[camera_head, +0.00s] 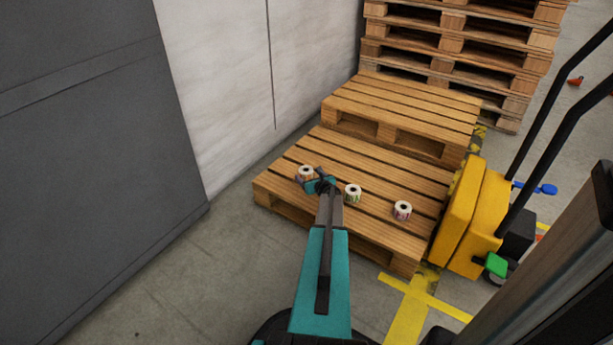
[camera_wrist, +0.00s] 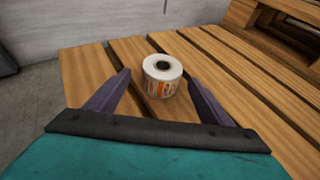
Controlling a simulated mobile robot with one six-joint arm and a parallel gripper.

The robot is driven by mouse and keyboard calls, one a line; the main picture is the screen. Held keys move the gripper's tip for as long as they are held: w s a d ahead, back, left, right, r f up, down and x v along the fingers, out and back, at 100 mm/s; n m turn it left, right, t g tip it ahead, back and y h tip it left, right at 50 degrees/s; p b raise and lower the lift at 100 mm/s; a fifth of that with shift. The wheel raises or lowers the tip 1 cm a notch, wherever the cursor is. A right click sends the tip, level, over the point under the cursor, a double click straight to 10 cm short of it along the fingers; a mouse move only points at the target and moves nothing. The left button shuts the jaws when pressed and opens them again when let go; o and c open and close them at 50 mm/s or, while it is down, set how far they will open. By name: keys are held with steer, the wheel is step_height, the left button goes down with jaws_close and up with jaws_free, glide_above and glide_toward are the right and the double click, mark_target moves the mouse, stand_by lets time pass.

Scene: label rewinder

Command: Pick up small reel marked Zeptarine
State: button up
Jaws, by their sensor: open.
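Three small label reels sit on a low wooden pallet (camera_head: 375,172). The left reel (camera_head: 306,172) is white with an orange-marked label and stands upright on the slats; it also shows in the wrist view (camera_wrist: 162,76). The middle reel (camera_head: 352,193) has greenish markings and the right reel (camera_head: 402,210) has reddish ones. No name on any reel is legible, so I cannot tell which is Zeptarine. My gripper (camera_head: 318,181) is at the left reel, partly in front of it. In the wrist view my gripper (camera_wrist: 160,92) is open, with the left reel between and slightly beyond its purple fingers.
A second pallet (camera_head: 400,112) and a tall pallet stack (camera_head: 455,45) stand behind. A yellow machine (camera_head: 470,215) with black handles is at the right. A white wall (camera_head: 225,80) and a grey cabinet (camera_head: 80,150) are at the left.

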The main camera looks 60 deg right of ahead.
steer(key=shift+w+d, duration=0.1)
stand_by(0.3)
steer(key=shift+b+x, duration=1.05)
steer(key=shift+x, duration=1.5)
steer(key=shift+d, duration=0.1)
steer(key=c, duration=1.2)
steer(key=shift+r, duration=0.15)
